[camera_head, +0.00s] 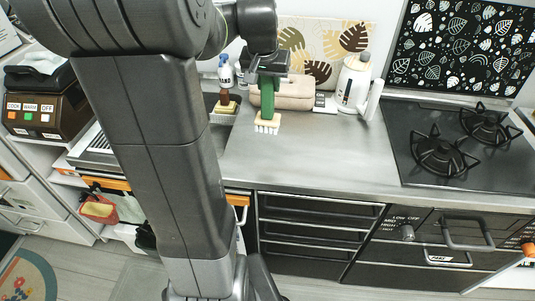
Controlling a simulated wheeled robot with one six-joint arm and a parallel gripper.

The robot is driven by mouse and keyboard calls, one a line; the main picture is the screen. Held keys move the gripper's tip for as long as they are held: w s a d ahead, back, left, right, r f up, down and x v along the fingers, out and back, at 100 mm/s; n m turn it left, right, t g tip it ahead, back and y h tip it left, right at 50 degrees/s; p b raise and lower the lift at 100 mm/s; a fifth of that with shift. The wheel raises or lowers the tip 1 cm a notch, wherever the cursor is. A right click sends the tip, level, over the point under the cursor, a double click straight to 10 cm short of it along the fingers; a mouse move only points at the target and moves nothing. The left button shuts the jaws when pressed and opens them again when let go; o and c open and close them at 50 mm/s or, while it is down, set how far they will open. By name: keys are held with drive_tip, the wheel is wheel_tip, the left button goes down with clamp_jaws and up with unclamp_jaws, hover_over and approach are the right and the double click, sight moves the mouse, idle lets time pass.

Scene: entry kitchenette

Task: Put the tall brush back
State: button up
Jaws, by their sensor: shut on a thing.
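A tall brush with a green handle (267,97), a pale wooden head and white bristles points bristles down over the counter, left of its middle. My gripper (268,74) is shut on the upper part of its handle. The brush looks upright. I cannot tell whether its bristles touch the counter. A shorter brown brush (224,98) with a tan head is to the left, by the dark sink (211,101). My arm hides part of the sink area.
A beige rounded item (293,93) lies just behind the brush. A white kettle (353,82) stands right of it, and a white-and-blue bottle (225,70) stands back left. The counter (320,150) is clear in front, up to the black gas hob (455,150).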

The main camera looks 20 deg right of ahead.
sight(268, 113)
wheel_tip(268, 113, down, 10)
drive_tip(key=shift+r, duration=0.2)
idle(0.3)
drive_tip(key=shift+f, duration=0.25)
drive_tip(key=o, duration=1.1)
drive_tip(key=shift+r, duration=0.1)
